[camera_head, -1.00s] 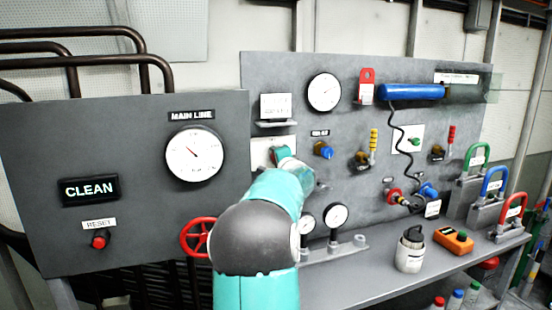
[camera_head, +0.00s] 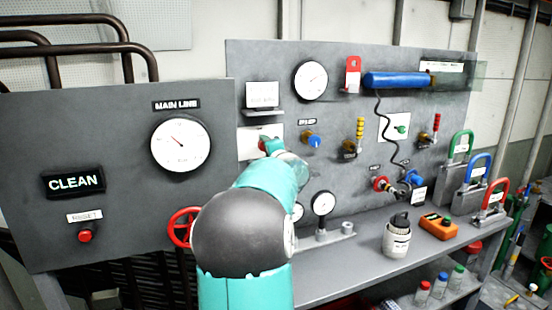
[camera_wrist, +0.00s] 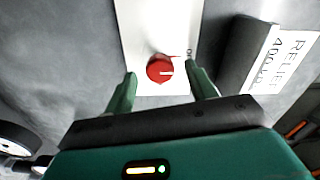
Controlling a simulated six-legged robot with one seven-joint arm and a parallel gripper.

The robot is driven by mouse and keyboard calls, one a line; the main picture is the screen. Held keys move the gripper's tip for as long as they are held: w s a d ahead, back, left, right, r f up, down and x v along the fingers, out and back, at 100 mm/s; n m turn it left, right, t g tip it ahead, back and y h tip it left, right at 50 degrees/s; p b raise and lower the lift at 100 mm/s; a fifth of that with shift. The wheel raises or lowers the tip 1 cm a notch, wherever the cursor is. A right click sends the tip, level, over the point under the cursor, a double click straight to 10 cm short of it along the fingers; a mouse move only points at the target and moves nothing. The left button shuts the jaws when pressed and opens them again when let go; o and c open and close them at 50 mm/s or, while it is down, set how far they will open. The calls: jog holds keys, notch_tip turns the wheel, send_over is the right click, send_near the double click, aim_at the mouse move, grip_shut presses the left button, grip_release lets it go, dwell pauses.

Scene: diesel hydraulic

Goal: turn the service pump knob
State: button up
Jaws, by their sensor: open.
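A round red knob (camera_wrist: 160,69) with a white pointer mark sits on a white plate (camera_wrist: 138,20) in the wrist view. The pointer mark runs toward the right of that view. My gripper (camera_wrist: 162,82) is open, with one green finger on each side of the knob and visible gaps between them. I cannot tell how far the fingertips are from the panel. In the head view my arm reaches to the white plate (camera_head: 247,143) on the grey panel and hides most of the knob.
A block labelled RELIEF (camera_wrist: 248,55) stands out close to the right finger. In the head view a blue knob (camera_head: 313,140), a red handwheel (camera_head: 181,228) and small gauges (camera_head: 323,203) are near my arm. A bench (camera_head: 340,262) runs below the panel.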

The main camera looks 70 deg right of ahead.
jog(key=v, duration=1)
dwell(0.3)
